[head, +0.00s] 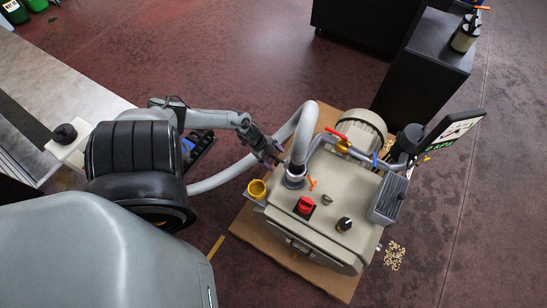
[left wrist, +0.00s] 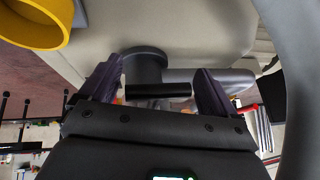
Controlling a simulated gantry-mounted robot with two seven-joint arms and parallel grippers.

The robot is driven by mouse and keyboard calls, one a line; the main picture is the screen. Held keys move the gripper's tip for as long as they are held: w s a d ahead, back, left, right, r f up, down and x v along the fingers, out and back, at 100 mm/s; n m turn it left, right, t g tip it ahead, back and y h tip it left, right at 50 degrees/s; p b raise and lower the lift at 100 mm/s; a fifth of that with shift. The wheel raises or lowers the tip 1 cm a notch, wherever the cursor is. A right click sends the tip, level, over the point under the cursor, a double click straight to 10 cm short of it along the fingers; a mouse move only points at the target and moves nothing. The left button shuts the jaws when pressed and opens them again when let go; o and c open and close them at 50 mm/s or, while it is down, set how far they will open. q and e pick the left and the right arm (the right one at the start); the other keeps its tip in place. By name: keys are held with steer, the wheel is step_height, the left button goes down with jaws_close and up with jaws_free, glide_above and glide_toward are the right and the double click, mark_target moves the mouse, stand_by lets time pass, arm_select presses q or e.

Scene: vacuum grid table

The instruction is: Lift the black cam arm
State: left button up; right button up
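In the left wrist view, a black bar that looks like the cam arm (left wrist: 158,91) lies crosswise between my two fingers. It sits in front of a dark grey coupling (left wrist: 145,62) on the machine. My left gripper (left wrist: 158,80) is open, with one finger close to each end of the bar; I cannot tell whether they touch it. In the head view, my left gripper (head: 279,156) is beside the coupling (head: 294,177) at the foot of the grey hose (head: 303,135). The cam arm is too small to make out there. My right gripper is not in view.
The beige pump (head: 330,222) stands on a brown board (head: 245,225). A yellow cup (head: 257,188), red knob (head: 305,205), orange-handled valve (head: 342,146) and screen (head: 455,130) are near. The hose curves close above my left gripper.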

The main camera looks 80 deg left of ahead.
arm_select(q)
steer(key=shift+s+a+r+p, duration=0.1)
steer(key=shift+s+r+p, duration=0.2)
steer(key=shift+r, duration=0.1)
steer(key=p+v, duration=0.3)
steer(key=v, duration=0.6)
steer(key=shift+r+p, duration=0.35)
steer(key=shift+r, duration=0.05)
